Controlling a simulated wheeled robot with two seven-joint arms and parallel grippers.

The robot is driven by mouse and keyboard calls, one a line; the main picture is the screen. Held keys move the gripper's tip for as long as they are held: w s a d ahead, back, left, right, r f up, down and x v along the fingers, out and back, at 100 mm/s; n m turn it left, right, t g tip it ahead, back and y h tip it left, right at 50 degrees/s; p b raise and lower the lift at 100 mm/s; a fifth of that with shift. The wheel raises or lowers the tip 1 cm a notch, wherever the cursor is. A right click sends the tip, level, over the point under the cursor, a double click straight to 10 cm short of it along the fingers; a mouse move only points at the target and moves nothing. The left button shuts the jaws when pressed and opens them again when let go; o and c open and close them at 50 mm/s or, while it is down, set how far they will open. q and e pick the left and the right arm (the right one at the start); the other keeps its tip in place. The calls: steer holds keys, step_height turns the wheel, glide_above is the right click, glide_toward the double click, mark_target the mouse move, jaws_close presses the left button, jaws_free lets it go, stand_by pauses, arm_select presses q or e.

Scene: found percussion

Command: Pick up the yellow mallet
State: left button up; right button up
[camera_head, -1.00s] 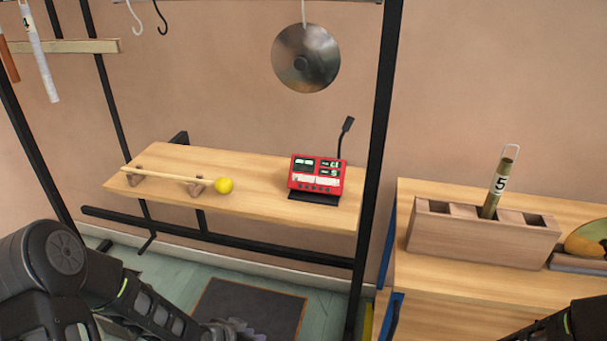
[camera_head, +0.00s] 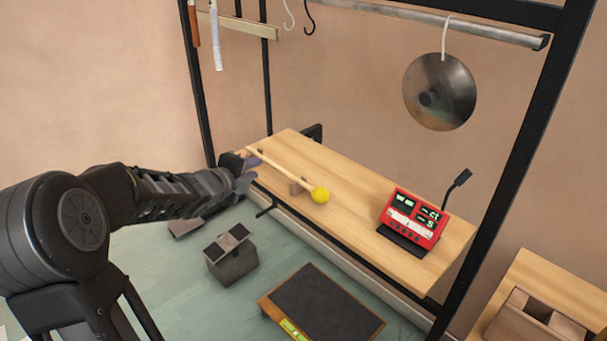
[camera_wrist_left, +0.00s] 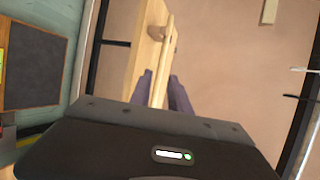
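The yellow mallet has a round yellow head (camera_head: 320,195) and a pale wooden handle (camera_head: 275,170). It lies across small wooden rests (camera_head: 297,187) on the wooden shelf (camera_head: 345,190). My left gripper (camera_head: 247,172) is at the handle's left end, away from the head. In the left wrist view the handle (camera_wrist_left: 164,62) runs between the two purple fingers (camera_wrist_left: 161,78), which look apart with a gap on each side of it. The mallet head is not seen there. My right gripper is not in view.
A red device (camera_head: 413,217) with a thin stalk stands on the shelf's right part. A metal disc (camera_head: 440,92) hangs from the rack bar above. A dark framed mat (camera_head: 325,305) and a grey block (camera_head: 232,262) are on the floor. A wooden box (camera_head: 535,320) is at lower right.

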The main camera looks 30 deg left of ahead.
mark_target(268, 163)
arm_select(q)
steer(key=shift+s, duration=0.1)
steer(key=x, duration=0.2)
steer(key=shift+w+f, duration=0.15)
steer(key=shift+w, duration=0.25)
steer(key=shift+b+x, duration=0.3)
steer(key=shift+x, duration=2.3)
steer(key=shift+c, duration=0.5)
jaws_close()
